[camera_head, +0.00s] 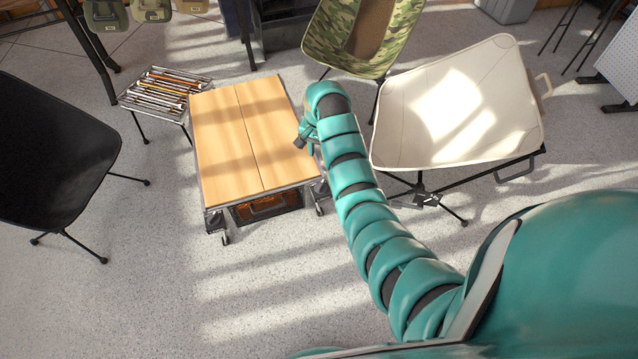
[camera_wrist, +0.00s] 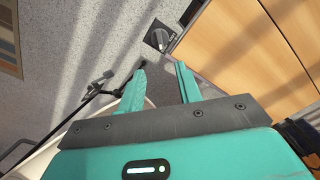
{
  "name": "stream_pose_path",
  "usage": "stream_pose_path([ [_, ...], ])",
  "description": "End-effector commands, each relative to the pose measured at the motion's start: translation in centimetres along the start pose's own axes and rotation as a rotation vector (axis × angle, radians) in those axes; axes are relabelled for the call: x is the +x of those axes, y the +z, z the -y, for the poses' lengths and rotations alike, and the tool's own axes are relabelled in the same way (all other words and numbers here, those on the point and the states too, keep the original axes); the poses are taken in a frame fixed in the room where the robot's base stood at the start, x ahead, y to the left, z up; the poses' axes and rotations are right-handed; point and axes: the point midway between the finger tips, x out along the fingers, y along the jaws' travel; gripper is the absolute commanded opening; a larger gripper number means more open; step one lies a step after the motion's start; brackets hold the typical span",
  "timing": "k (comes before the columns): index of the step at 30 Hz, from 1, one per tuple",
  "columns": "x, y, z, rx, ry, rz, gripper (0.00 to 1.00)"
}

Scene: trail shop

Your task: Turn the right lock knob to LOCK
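My arm and gripper hide much of that side, and I cannot make out the knob there.
A cream chair (camera_head: 400,145) stands close to the right of my arm. A camouflage chair (camera_head: 335,45) is behind the table. A rack of rods (camera_head: 165,92) and a black chair (camera_head: 50,150) are at left. Open floor (camera_head: 270,290) lies in front.

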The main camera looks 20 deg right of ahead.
Motion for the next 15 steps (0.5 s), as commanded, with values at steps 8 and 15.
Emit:
stream_pose_path([
  [8, 2.5, 0.3, -0.2, 0.029, 0.010, 0.012, 0.35],
  [15, 6.8, 0.3, -0.2, 0.028, 0.009, 0.011, 0.35],
])
